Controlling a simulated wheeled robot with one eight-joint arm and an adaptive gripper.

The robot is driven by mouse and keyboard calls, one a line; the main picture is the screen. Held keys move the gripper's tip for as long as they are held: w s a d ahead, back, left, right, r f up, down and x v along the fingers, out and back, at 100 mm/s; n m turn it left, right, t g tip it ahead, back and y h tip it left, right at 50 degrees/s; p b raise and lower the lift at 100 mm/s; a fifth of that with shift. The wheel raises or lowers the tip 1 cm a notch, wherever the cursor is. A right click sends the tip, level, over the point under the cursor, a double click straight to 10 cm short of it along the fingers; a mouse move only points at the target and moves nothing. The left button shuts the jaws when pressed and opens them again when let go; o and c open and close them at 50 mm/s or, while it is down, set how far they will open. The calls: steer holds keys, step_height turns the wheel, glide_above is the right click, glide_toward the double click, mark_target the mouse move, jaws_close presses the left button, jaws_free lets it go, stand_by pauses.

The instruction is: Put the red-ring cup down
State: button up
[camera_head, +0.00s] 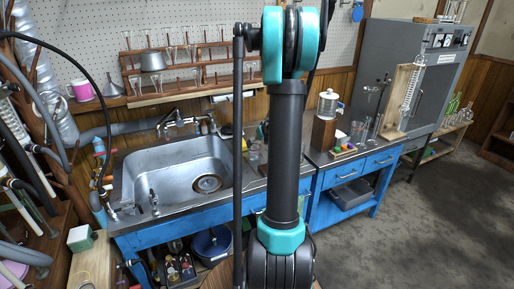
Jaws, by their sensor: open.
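I cannot make out a cup with a red ring anywhere in the head view. Small clear glassware (253,152) stands on the counter right of the sink, partly hidden by my arm; I cannot tell whether any of it bears a red ring. My arm rises through the middle of the picture and bends away at the top. My gripper is not visible, and I cannot see it holding anything.
A steel sink (175,168) fills the left of the blue bench. A dispenser on a wooden block (324,135) and more glassware (359,130) stand on the right counter. A grey cabinet (432,75) is behind. The floor (410,220) at right is clear.

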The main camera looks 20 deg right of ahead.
steer(key=s+a+r+g, duration=0.2)
steer(key=s+a+r, duration=0.1)
steer(key=s+a, duration=1.1)
steer(key=s+a+f, duration=0.2)
steer(key=s+a, duration=0.1)
steer(key=s, duration=0.6)
steer(key=s+a+f+g, duration=0.1)
steer(key=s+a, duration=0.3)
steer(key=s, duration=0.5)
steer(key=shift+f, duration=0.8)
steer(key=shift+a, duration=0.1)
